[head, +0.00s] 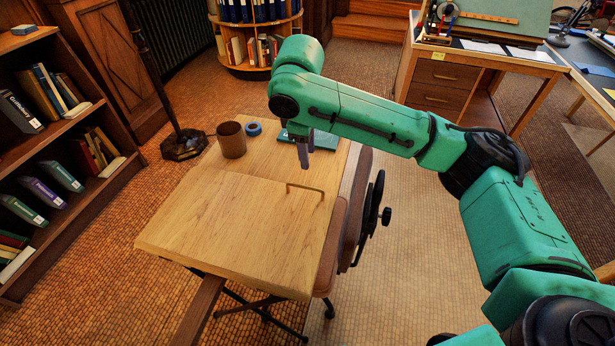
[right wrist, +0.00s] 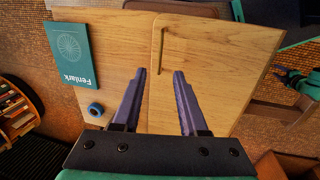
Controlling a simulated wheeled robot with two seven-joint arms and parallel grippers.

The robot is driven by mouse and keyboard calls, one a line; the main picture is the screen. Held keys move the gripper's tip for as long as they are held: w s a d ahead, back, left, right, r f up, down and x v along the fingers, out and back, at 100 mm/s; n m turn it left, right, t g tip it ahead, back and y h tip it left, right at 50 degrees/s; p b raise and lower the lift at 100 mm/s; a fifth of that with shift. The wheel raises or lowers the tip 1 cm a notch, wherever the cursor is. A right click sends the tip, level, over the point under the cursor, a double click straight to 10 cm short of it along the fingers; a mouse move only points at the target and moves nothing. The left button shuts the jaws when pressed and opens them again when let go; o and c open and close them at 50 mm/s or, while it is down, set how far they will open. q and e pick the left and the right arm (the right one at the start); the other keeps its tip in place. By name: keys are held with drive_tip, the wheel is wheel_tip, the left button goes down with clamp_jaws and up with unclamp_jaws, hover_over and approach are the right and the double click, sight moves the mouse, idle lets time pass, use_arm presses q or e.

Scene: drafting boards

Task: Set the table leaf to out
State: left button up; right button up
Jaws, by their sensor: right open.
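The table leaf (head: 225,235) is the pale wooden front part of the small table. It looks about flat, and a seam separates it from the rear top (head: 190,165). A thin brass handle (head: 305,187) stands on the leaf near its right side. The leaf (right wrist: 215,60) and handle (right wrist: 160,50) also show in the right wrist view. My right gripper (head: 304,166) points down over the tabletop, just behind the handle and apart from it. In the right wrist view its fingers (right wrist: 158,72) are wide apart with nothing between them. My left gripper is out of view.
On the rear top are a brown cup (head: 231,139), a blue tape roll (head: 253,129) and a green book (head: 325,140), partly hidden by my gripper. A brown chair (head: 345,220) stands against the table's right side. Bookshelves (head: 50,150) are at left. Floor is clear at front right.

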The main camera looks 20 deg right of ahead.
sight(310, 188)
drive_tip(key=f, duration=0.4)
drive_tip(key=w+d+f, duration=0.1)
drive_tip(key=f, duration=0.4)
drive_tip(key=w+f+b, duration=0.1)
drive_tip(key=f, duration=0.3)
drive_tip(key=shift+d+f, duration=0.15)
clamp_jaws()
idle(0.6)
